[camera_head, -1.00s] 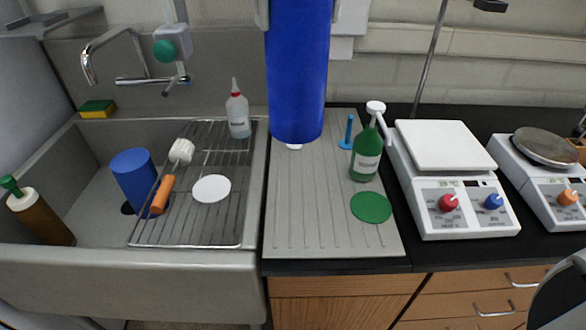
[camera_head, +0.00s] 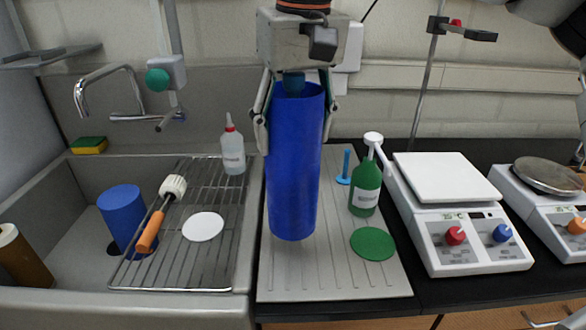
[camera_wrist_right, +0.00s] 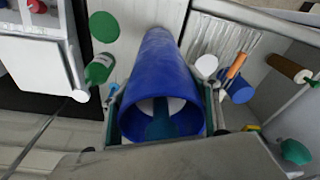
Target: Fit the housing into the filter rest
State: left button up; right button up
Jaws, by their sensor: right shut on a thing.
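The housing, a tall blue tube (camera_head: 295,175) with an open top, is upright above or on the ridged grey drainboard (camera_head: 340,285). I cannot tell whether its lower end touches the board. My right gripper (camera_head: 295,138) is shut on its upper part, one finger on each side. The right wrist view looks into the tube's open end (camera_wrist_right: 160,75), with a pale round area and a dark blue-teal part inside. I cannot make out the filter rest for certain; the tube hides the board behind it. My left gripper is not in view.
A small blue stand with a peg (camera_head: 345,168), a green pump bottle (camera_head: 366,190) and a green disc (camera_head: 373,244) are to the tube's right. A white balance (camera_head: 465,235) stands beyond. The sink rack (camera_head: 180,265) and a squeeze bottle (camera_head: 232,150) are to the left.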

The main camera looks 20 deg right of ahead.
aim_at(294, 163)
jog(key=shift+f, duration=1.3)
jog(key=shift+f+p, duration=0.3)
jog(key=shift+f, duration=1.1)
jog(key=o, duration=2)
jog(key=shift+f, duration=0.1)
